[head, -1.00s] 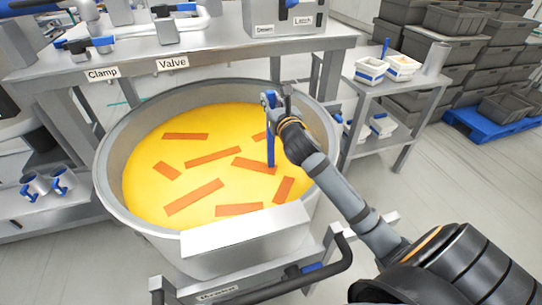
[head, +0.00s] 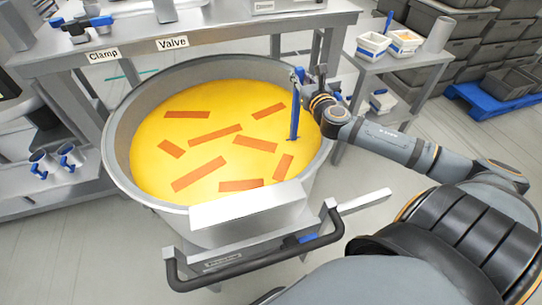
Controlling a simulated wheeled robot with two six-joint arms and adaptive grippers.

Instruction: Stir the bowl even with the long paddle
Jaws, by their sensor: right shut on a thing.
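A large grey metal bowl (head: 118,135) holds a yellow filling (head: 215,138) with several orange-brown strips (head: 198,173) spread over its surface. The strips lie apart at different angles. The long blue paddle (head: 294,118) stands nearly upright in the right part of the bowl, near the wall. Its lower end meets the yellow filling, and how deep it goes is hidden. My right gripper (head: 307,84) is shut on the paddle's upper part, above the bowl's right rim. My left gripper is not in view.
A steel bench with Clamp (head: 104,56) and Valve (head: 172,44) labels stands behind the bowl. A side table (head: 395,62) with white tubs is at the right back. A black push handle (head: 255,262) sits in front. Grey crates are stacked at the far right.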

